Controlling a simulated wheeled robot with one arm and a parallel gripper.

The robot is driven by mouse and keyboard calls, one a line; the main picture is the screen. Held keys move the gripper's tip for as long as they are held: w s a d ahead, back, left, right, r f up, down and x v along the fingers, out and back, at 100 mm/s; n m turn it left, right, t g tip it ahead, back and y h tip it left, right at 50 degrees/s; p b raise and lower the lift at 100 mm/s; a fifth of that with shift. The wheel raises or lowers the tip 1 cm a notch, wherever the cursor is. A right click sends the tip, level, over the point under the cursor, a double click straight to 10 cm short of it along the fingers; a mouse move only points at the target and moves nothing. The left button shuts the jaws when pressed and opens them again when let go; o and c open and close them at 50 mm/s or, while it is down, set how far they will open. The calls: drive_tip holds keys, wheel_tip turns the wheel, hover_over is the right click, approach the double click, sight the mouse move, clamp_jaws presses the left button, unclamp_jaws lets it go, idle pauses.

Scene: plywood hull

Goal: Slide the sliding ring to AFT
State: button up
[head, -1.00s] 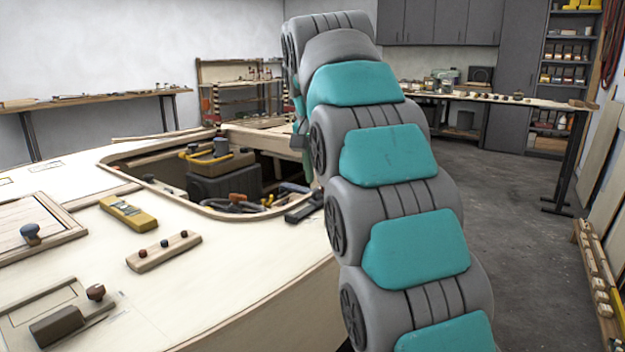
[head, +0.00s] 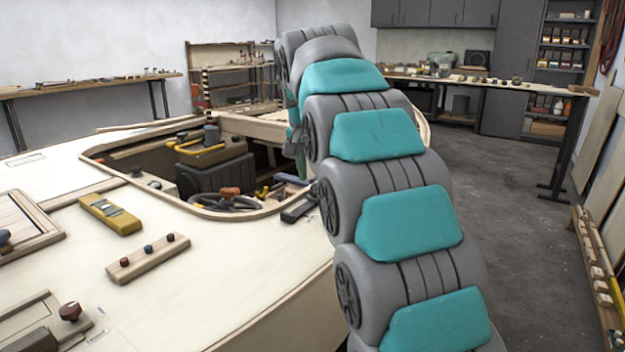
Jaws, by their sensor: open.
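I cannot pick out the sliding ring or an AFT mark in the head view. The hatch opening (head: 110,165) in the pale plywood hull deck lies left of my arm. Inside it are a dark box with a yellow top (head: 215,152), an orange-brown knob (head: 229,191) and grey hoses. My grey and teal arm rises at the centre and bends away over the hatch's right side.
On the deck lie a yellow level (head: 110,213), a wooden strip with dark knobs (head: 148,257) and a dark block (head: 298,211) by the hatch corner. Benches stand along the back walls. The grey floor (head: 490,200) right of my arm is clear.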

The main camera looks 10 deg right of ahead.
drive_tip(key=shift+x, duration=1.1)
clamp_jaws()
idle(0.8)
